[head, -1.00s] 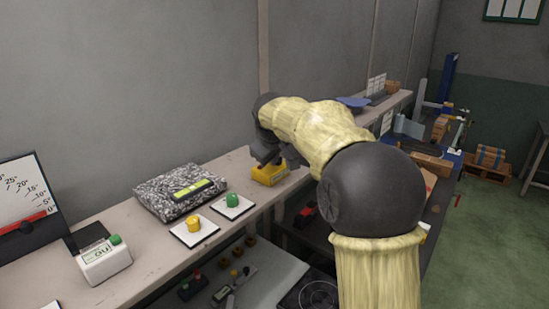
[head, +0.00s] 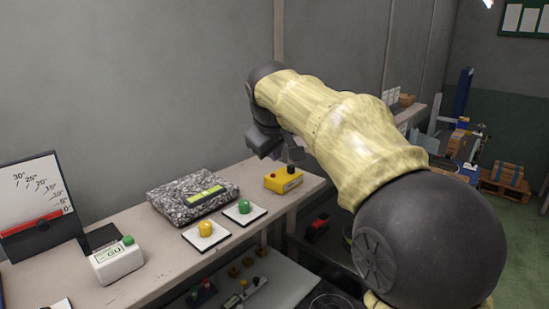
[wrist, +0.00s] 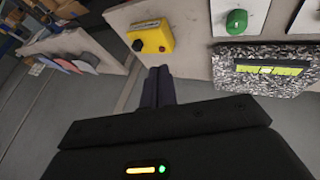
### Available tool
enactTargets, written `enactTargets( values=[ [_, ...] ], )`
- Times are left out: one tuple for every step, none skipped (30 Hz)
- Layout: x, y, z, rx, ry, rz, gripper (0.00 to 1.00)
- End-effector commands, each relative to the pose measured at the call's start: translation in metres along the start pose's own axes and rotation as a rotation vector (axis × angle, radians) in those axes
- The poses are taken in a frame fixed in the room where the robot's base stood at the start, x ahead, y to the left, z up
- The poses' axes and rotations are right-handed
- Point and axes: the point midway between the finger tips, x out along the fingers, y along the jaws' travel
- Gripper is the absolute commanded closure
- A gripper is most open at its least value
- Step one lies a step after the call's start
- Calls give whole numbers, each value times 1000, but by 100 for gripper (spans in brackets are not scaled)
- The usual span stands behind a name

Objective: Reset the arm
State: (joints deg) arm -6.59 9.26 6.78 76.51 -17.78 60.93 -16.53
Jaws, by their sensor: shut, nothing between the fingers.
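My arm, in a pale yellow sleeve with dark joints, reaches across the right half of the head view. My gripper (wrist: 159,72) is shut and empty, its two dark fingers side by side in the wrist view. In the head view the dark wrist hangs above the bench (head: 142,290), up and left of a yellow control box (head: 283,180). In the wrist view the fingertips are just below the yellow box (wrist: 151,37) in the picture and look apart from it.
On the bench are a speckled block with a green level (head: 193,196), a green button (head: 244,206), a yellow button (head: 205,228), a white device (head: 117,259) and an angle gauge (head: 38,205). A lower shelf holds small parts. Open floor (head: 520,240) lies at right.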

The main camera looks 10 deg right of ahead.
Motion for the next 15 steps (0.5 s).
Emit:
enactTargets(
  values=[
    [0, 0, 0, 0, 0, 0, 100],
    [0, 0, 0, 0, 0, 0, 100],
    [0, 0, 0, -1, 0, 0, 100],
    [0, 0, 0, -1, 1, 0, 100],
    [0, -1, 0, -1, 1, -1, 100],
    [0, -1, -1, -2, 1, -1, 100],
    [0, -2, 0, -2, 1, -2, 100],
    [1, -2, 0, -1, 0, -3, 100],
    [3, -3, 2, 1, -3, -6, 100],
    [5, -5, 4, 4, -6, -9, 100],
    [8, -6, 7, 8, -11, -14, 100],
    [14, -9, 12, 15, -16, -22, 100],
    [19, -12, 17, 21, -24, -29, 100],
    [24, -16, 22, 29, -31, -37, 100],
    [32, -22, 31, 42, -42, -51, 100]
  ],
)
